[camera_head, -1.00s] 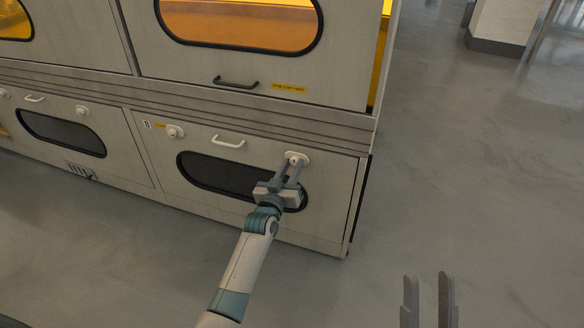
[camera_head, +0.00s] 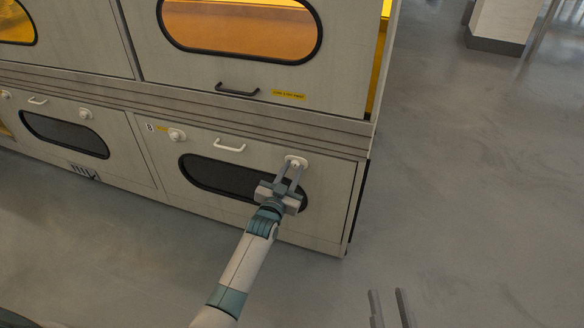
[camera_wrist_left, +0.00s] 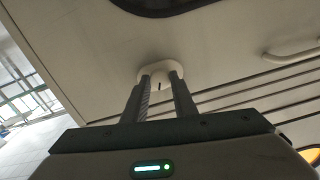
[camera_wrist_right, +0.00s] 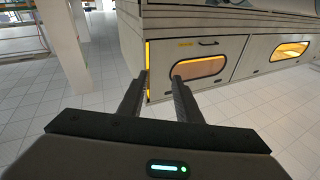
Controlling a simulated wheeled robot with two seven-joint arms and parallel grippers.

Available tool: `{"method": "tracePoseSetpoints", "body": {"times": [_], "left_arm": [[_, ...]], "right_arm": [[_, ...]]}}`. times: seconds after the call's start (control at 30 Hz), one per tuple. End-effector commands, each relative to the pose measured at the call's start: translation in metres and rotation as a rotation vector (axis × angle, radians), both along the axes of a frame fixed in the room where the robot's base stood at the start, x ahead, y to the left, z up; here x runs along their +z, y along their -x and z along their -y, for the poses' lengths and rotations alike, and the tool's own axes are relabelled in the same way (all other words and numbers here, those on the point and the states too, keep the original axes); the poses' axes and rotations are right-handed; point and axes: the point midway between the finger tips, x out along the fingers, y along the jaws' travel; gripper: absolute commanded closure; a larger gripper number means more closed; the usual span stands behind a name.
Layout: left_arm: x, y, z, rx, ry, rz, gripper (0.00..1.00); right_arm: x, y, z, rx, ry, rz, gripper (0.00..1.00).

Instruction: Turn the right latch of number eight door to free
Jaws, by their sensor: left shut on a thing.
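The number eight door (camera_head: 232,208) is the low door at the right end of the cabinet, with an 8 label (camera_head: 150,127) at its upper left. Its right latch (camera_head: 297,160) is a white knob on an oval plate; it also shows in the left wrist view (camera_wrist_left: 160,74). My left gripper (camera_head: 293,168) is shut on this latch, its fingers on either side of the knob, which they partly hide. The door's left latch (camera_head: 176,135) stands free. My right gripper (camera_head: 389,300) is open and empty, over the floor at the bottom right.
A white handle (camera_head: 230,146) sits between the two latches. Above is a larger door with an orange window (camera_head: 240,25) and a black handle (camera_head: 236,90). The floor (camera_head: 470,180) right of the cabinet is clear up to a white pillar (camera_head: 505,22).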

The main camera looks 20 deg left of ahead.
Motion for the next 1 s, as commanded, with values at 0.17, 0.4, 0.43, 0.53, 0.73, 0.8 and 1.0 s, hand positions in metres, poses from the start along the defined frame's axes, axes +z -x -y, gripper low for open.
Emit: {"method": "tracePoseSetpoints", "body": {"times": [0.17, 0.4, 0.43, 0.53, 0.73, 0.8, 1.0], "left_arm": [[0.002, 0.0, 0.0, -0.001, -0.135, 0.003, 1.0], [0.001, 0.0, 0.0, 0.0, -0.355, 0.011, 1.0], [0.001, 0.0, 0.0, 0.0, -0.383, 0.012, 1.0], [0.0, 0.0, 0.0, 0.0, -0.479, 0.015, 1.0], [0.0, 0.0, 0.0, 0.0, -0.668, 0.023, 1.0], [0.0, 0.0, 0.001, 0.0, -0.735, 0.025, 1.0], [-0.001, 0.0, 0.001, 0.0, -0.915, 0.031, 1.0]], "right_arm": [[-0.027, -0.007, 0.005, 0.001, 0.055, -0.16, 0.69], [-0.064, -0.007, 0.012, 0.004, 0.114, -0.353, 0.69], [-0.067, -0.006, 0.013, 0.004, 0.12, -0.37, 0.69], [-0.077, -0.005, 0.016, 0.005, 0.135, -0.418, 0.69], [-0.087, -0.002, 0.018, 0.006, 0.149, -0.468, 0.69], [-0.088, -0.002, 0.019, 0.007, 0.15, -0.472, 0.69], [-0.086, -0.003, 0.018, 0.006, 0.145, -0.455, 0.69]]}}
